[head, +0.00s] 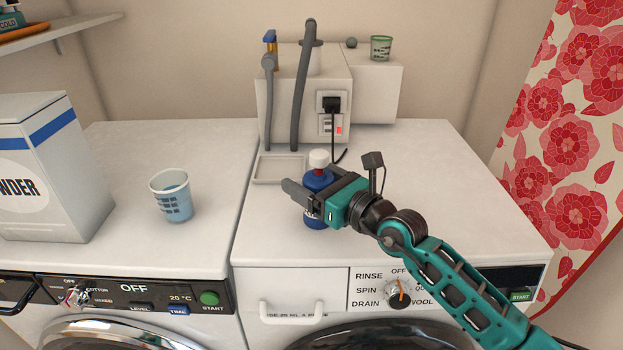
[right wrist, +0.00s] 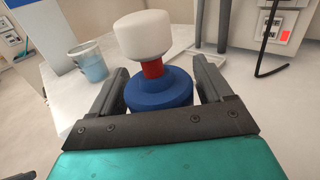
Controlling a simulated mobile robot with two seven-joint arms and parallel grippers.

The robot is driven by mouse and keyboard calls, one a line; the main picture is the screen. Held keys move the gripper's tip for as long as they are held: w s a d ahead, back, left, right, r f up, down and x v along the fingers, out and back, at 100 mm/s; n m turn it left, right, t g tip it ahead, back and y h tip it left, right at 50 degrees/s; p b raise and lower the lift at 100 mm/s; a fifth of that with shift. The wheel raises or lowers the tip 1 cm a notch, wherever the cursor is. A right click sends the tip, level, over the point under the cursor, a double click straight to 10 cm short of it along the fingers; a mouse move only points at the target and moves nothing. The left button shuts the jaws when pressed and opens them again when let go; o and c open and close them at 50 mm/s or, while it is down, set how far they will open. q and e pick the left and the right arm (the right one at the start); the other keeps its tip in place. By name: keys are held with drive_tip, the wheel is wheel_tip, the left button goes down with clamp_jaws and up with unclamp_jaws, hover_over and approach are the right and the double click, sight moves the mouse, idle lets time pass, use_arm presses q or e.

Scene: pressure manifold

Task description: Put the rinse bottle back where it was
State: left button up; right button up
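The rinse bottle (head: 318,181) is dark blue with a red neck and a white cap. It appears upright over the right washer's white top, just right of a shallow tray. My right gripper (head: 316,196) reaches in from the right, with its fingers on either side of the bottle's body. In the right wrist view the bottle (right wrist: 158,90) sits between the two dark fingers (right wrist: 160,88), very close to both. I cannot tell whether they press on it, or whether its base touches the washer top. My left gripper is not in view.
The shallow white tray (head: 279,180) lies behind the bottle. A white box unit (head: 300,95) with hoses and a plug stands at the back. A blue measuring cup (head: 173,196) and a powder box (head: 45,170) stand on the left washer. The right washer's far right top is clear.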

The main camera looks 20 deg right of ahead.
drive_tip(key=shift+o, duration=1)
drive_tip(key=shift+r, duration=0.25)
drive_tip(key=v, duration=1)
drive_tip(key=shift+s+d+f, duration=0.1)
drive_tip(key=shift+s, duration=0.2)
drive_tip(key=shift+s+d, duration=0.35)
drive_tip(key=shift+s, duration=0.3)
